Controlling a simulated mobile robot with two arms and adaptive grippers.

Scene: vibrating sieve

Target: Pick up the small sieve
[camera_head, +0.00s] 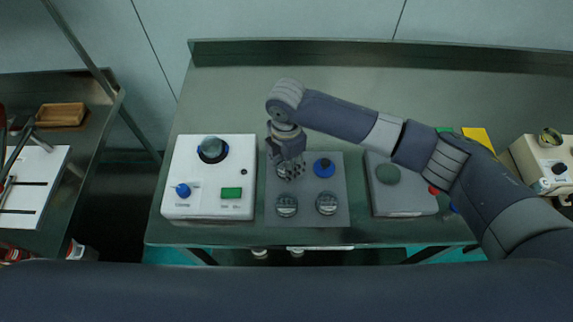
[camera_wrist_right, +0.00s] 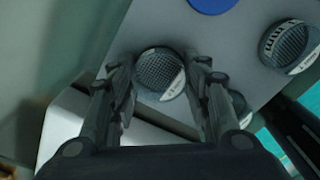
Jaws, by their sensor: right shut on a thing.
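My right gripper (camera_head: 291,172) reaches down over the back left of a grey mat (camera_head: 306,222). Its fingers (camera_wrist_right: 165,80) are shut on a small round sieve (camera_wrist_right: 160,70) with a mesh face and a pale label on its rim. In the head view the gripper mostly covers this sieve. I cannot tell whether it touches the mat. Two similar sieves stand at the mat's front, one on the left (camera_head: 286,205) and one on the right (camera_head: 327,203). My left gripper is not in view.
A blue round piece (camera_head: 324,167) sits right of the gripper. A white box (camera_head: 208,206) with a blue knob and green switch stands left of the mat. A grey scale-like device (camera_head: 403,201) stands right. The green table (camera_head: 230,85) is clear behind.

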